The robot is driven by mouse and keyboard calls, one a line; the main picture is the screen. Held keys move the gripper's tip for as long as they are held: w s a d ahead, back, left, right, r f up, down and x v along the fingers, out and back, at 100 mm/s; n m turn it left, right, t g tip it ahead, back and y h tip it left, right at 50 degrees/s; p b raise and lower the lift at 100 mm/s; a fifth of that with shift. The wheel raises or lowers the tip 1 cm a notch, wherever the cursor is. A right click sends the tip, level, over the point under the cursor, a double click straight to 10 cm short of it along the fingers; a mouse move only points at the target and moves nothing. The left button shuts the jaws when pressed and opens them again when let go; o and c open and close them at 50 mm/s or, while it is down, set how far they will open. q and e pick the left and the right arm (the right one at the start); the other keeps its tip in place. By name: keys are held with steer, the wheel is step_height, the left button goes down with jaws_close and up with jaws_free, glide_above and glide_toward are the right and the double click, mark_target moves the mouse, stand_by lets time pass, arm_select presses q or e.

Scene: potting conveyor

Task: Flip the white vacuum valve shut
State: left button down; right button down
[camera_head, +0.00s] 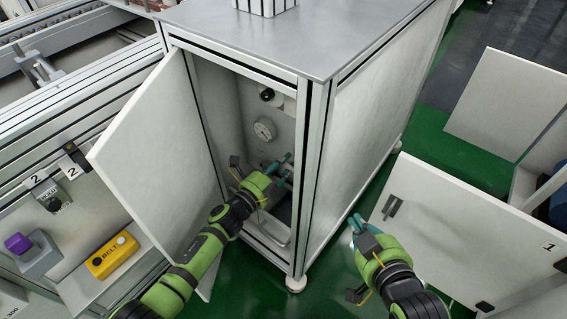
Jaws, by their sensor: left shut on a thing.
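My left gripper (279,169) reaches into the open cabinet, below a round gauge (265,129). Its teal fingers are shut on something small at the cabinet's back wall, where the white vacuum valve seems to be. The fingers and green gripper body hide most of the valve, so its lever position cannot be told. My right gripper (357,224) is outside, to the right of the cabinet and above the green floor. It holds nothing that I can see, and its finger gap is unclear.
The cabinet's white door (155,150) stands open on the left, beside my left arm. A dark round knob (267,94) sits above the gauge. A yellow BELT box (111,255) and purple button (18,243) are at left. Another white door (450,225) is at right.

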arm_select(q)
steer(key=c, duration=1.1)
jaws_free()
steer(key=shift+o, duration=0.2)
